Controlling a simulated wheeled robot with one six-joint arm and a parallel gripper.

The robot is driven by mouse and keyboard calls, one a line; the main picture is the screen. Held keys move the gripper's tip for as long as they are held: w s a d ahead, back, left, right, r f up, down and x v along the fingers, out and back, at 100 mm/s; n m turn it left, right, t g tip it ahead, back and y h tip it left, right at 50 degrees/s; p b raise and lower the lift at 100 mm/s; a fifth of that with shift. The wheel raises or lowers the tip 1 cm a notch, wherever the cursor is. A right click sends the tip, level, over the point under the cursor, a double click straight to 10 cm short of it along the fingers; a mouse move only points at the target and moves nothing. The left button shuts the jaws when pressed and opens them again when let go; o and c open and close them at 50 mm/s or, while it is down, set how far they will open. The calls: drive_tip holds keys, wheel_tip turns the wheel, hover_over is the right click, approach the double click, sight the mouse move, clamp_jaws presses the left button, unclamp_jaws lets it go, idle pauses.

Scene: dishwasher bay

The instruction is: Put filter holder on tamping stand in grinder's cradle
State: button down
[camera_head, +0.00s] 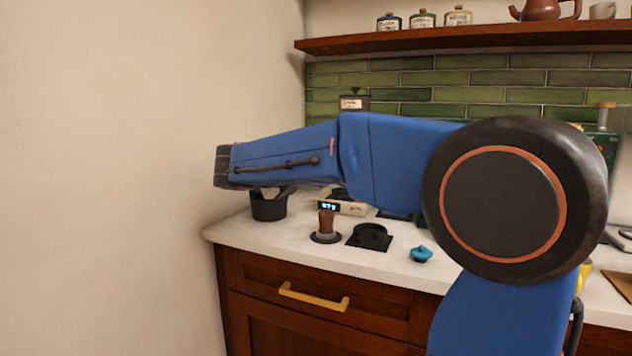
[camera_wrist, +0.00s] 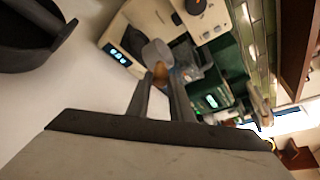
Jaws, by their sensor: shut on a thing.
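My gripper (camera_wrist: 160,98) is shut on the brown handle of the filter holder (camera_wrist: 158,52), whose grey metal cup points away from the fingers. In the head view my gripper (camera_head: 273,192) hangs under the arm's end, above the black bin, and my arm hides the filter holder. The black tamping stand (camera_head: 370,237) sits on the counter and looks empty. A cream machine with a dark knob (camera_wrist: 212,18) shows beyond the cup in the wrist view. I cannot tell whether it is the grinder, and no cradle is clear.
A black bin (camera_head: 268,207) with a crossbar (camera_wrist: 48,42) stands at the counter's left end. A cream scale with a lit display (camera_head: 345,207), a wood-handled tamper (camera_head: 326,226) and a small blue object (camera_head: 421,254) are on the counter. A shelf (camera_head: 460,38) runs above.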

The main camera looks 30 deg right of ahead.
drive_tip(key=shift+w+d+f, duration=0.35)
drive_tip(key=shift+w+d, duration=0.3)
drive_tip(key=shift+d, duration=0.25)
drive_tip(key=shift+w+d+f, duration=0.35)
drive_tip(key=shift+w+d, duration=0.3)
drive_tip(key=shift+d, duration=0.2)
drive_tip(key=shift+w+d, duration=0.9)
drive_tip(key=shift+d, duration=0.25)
drive_tip(key=shift+w+d, duration=0.9)
drive_tip(key=shift+d, duration=0.25)
drive_tip(key=shift+f, duration=1.3)
drive_tip(key=shift+f, duration=0.3)
drive_tip(key=c, duration=1.5)
unclamp_jaws()
drive_tip(key=v, duration=1.7)
drive_tip(key=shift+a, duration=0.25)
